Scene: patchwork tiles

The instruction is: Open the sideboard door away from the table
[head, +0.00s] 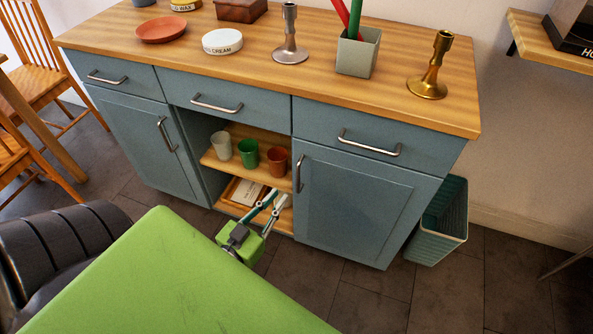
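The blue-grey sideboard has a wooden top (300,62) and two doors with an open shelf bay between them. The right door (355,212), on the side away from the chairs and table, looks shut. Its upright metal handle (299,173) is near its left edge. The left door (140,143) also looks shut, with its handle (166,134) near its right edge. My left gripper (280,195) is in front of the lower bay, just left of and below the right door's handle, apart from it. Its fingers are spread with nothing between them. My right gripper is not in view.
Several drawers sit above the doors and bay. Cups (249,153) stand on the bay's shelf. A brass candlestick (430,68), pen holder (357,54) and round tin (222,41) stand on top. A teal basket (440,222) stands at the right. Chairs (35,55) are at the left.

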